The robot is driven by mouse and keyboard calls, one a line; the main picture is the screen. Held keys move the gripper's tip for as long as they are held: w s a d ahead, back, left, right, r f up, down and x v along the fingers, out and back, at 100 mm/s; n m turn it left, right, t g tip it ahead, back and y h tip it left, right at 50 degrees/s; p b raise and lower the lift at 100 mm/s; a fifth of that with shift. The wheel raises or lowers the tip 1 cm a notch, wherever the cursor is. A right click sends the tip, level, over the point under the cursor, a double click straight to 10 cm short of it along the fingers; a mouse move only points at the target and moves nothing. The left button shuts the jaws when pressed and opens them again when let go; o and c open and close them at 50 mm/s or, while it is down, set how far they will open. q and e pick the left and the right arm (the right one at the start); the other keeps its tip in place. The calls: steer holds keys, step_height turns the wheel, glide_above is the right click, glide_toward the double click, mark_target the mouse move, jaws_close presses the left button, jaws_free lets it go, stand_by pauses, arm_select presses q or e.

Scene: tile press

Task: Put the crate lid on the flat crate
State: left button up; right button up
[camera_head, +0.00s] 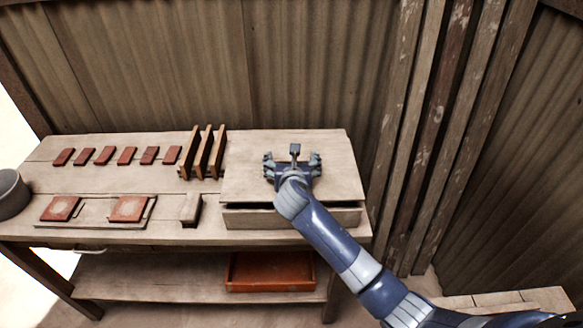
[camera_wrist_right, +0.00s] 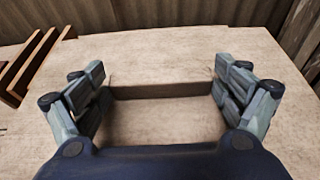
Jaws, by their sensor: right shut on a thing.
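The crate lid (camera_head: 338,160) is a broad pale wooden board at the right end of the table. It lies level over the flat crate (camera_head: 310,217), whose front wall shows below it. A dark gap shows between the lid's front edge and the crate wall; I cannot tell whether the lid touches the crate. My right gripper (camera_head: 293,160) is over the middle of the lid, shut on its raised wooden grip. In the right wrist view the fingers (camera_wrist_right: 160,88) stand on both sides of the grip, with the lid (camera_wrist_right: 160,50) around it. My left gripper is out of view.
Upright wooden slats (camera_head: 203,152) stand close to the lid's left. Red tiles (camera_head: 128,155) lie in a row behind a press board (camera_head: 96,212) with two larger tiles. A small wooden block (camera_head: 190,208) sits left of the crate. An orange tray (camera_head: 272,270) is on the lower shelf.

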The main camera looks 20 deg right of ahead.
step_height(320, 180, down, 2)
steer(key=shift+f, duration=0.55)
steer(key=shift+a, duration=0.1)
steer(key=o, duration=1.2)
steer(key=shift+f, duration=0.2)
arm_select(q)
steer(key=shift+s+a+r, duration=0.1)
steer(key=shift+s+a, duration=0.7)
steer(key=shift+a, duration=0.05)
arm_select(e)
steer(key=shift+o, duration=0.2)
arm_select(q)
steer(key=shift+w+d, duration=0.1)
arm_select(e)
steer(key=shift+s, duration=0.2)
steer(key=shift+s+a+r, duration=0.1)
steer(key=shift+s+r, duration=0.05)
steer(key=shift+s, duration=0.1)
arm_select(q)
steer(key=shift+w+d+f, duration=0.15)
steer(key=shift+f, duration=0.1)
arm_select(e)
steer(key=v, duration=1.1)
steer(key=shift+r, duration=0.1)
